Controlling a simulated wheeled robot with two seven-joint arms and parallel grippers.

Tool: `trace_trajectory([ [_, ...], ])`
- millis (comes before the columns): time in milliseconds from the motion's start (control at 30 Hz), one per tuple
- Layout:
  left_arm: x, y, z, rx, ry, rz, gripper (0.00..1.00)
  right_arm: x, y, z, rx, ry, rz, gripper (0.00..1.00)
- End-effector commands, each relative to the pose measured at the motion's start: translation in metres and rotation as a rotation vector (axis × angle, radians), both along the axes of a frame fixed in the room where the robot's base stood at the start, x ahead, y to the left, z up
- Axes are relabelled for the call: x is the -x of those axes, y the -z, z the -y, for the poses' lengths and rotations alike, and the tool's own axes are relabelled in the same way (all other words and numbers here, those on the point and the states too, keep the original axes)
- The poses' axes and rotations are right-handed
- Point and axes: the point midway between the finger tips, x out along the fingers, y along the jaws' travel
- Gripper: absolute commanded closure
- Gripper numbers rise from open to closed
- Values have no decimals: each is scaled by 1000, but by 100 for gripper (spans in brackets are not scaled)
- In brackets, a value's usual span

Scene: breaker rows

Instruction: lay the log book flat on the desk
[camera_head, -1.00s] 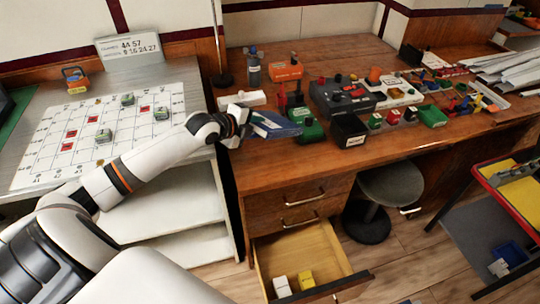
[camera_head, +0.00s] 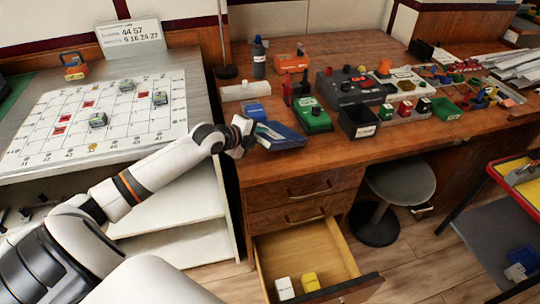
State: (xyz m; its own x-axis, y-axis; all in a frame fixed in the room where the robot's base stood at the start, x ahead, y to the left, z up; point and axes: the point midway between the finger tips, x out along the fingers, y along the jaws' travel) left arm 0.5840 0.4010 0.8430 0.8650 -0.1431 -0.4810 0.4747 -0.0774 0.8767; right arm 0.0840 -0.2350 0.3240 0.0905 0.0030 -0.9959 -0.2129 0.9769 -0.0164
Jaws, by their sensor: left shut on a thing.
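The log book is the blue book (camera_head: 280,136) over the front left part of the brown wooden desk (camera_head: 350,148). My left gripper (camera_head: 247,135) is shut on its left end, and the jaws partly hide that end. The book looks slightly tilted, and I cannot tell whether its lower edge touches the desk. My right gripper is not in view.
A small blue object (camera_head: 255,112) and a green box (camera_head: 312,117) stand just behind the book. A black bin (camera_head: 359,122) stands to the right. An open drawer (camera_head: 305,262) juts out below.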

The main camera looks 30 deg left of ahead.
Motion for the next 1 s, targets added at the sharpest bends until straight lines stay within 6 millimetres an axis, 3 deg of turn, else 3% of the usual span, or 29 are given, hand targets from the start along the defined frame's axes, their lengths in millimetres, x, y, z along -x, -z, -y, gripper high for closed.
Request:
trace_trajectory([
  [300, -1, 1, 0, 0, 0, 6, 100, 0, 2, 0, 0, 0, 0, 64],
  [333, 0, 3, 0, 0, 0, 1, 75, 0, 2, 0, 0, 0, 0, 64],
  [400, 0, 3, 0, 0, 0, 1, 64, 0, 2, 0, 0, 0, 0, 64],
  [700, 1, 1, 0, -1, 0, 2, 64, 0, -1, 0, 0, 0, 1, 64],
  [1000, 30, -19, -5, -3, 1, -2, 64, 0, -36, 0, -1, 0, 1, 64],
])
